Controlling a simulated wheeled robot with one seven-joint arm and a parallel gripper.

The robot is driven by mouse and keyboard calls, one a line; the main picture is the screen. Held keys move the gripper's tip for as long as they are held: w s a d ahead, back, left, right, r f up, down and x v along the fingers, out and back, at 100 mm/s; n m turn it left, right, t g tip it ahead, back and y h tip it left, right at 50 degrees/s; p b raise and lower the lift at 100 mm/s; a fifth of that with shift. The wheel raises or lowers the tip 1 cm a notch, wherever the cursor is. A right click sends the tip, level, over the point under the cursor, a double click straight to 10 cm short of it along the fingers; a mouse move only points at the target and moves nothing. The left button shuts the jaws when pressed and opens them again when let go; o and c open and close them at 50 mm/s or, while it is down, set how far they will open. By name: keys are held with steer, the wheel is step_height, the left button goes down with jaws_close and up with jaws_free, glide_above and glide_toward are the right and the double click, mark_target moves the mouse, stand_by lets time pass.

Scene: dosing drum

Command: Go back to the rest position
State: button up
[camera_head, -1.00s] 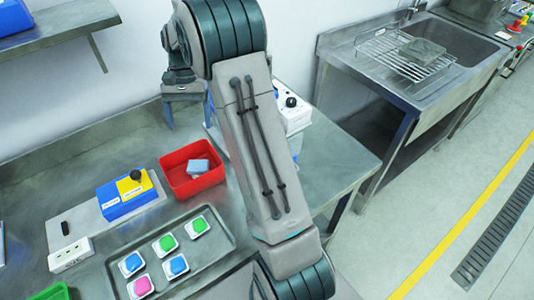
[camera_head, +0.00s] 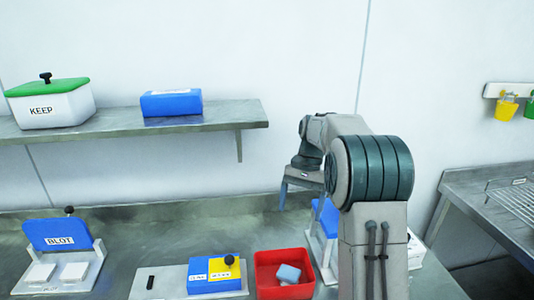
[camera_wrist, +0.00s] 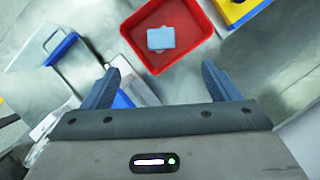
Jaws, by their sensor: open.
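My gripper (camera_wrist: 164,85) is open in the wrist view, with nothing between its two fingers. It also shows in the head view (camera_head: 298,192), pointing down above the back of the steel bench, a little above and behind the red bin. The red bin (camera_wrist: 139,51) stands on the bench beyond my fingertips and holds a light blue block (camera_wrist: 160,38). The same red bin (camera_head: 263,276) stands in front of my arm in the head view.
A blue board marked BLOT (camera_head: 58,233) and a blue and yellow box (camera_head: 212,275) are on the bench. A shelf (camera_head: 190,120) holds a white KEEP box (camera_head: 50,107) and a blue box (camera_head: 171,103). A steel sink table (camera_head: 490,200) is at right.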

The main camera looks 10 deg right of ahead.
steer(key=s+a+r+n+t+h, duration=0.1)
steer(key=s+r+n+t, duration=0.15)
steer(key=s, duration=0.45)
steer(key=s+a+r+n+t+h, duration=0.1)
steer(key=s+a+r, duration=0.15)
steer(key=s, duration=0.35)
steer(key=s+f+n+t, duration=0.3)
steer(key=s, duration=1)
steer(key=shift+s+f, duration=0.2)
steer(key=shift+f, duration=0.15)
steer(key=shift+t, duration=0.25)
